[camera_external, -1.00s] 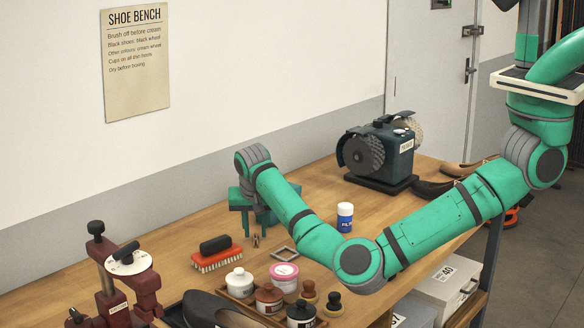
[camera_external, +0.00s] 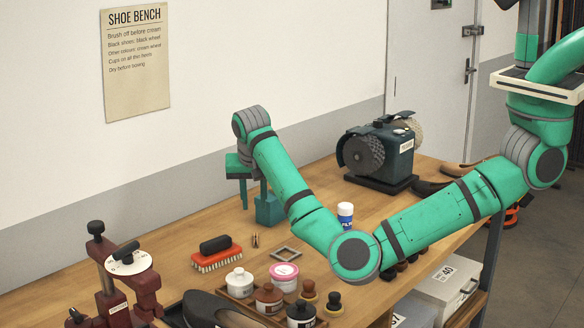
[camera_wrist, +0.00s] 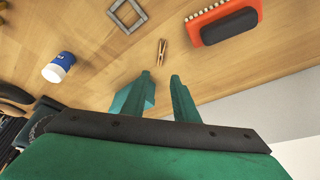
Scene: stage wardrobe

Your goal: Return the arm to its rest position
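My green arm reaches from the right over the wooden bench (camera_external: 187,268), its elbow bent low near the front. My gripper (camera_external: 254,200) hangs fingers down above the back of the bench. In the wrist view my gripper (camera_wrist: 161,78) has its two fingers apart, with nothing held between them. A teal block (camera_external: 269,209) stands on the bench close beside or below one finger; the wrist view shows the block (camera_wrist: 140,98) partly hidden behind the left finger. No marker of the rest position is visible.
A clothespin (camera_external: 255,240), a square frame (camera_external: 285,254) and an orange brush (camera_external: 217,259) lie near my gripper. A blue-and-white canister (camera_external: 345,211) is partly hidden by my arm. Jars (camera_external: 269,297) stand in front, a buffing machine (camera_external: 377,155) behind right.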

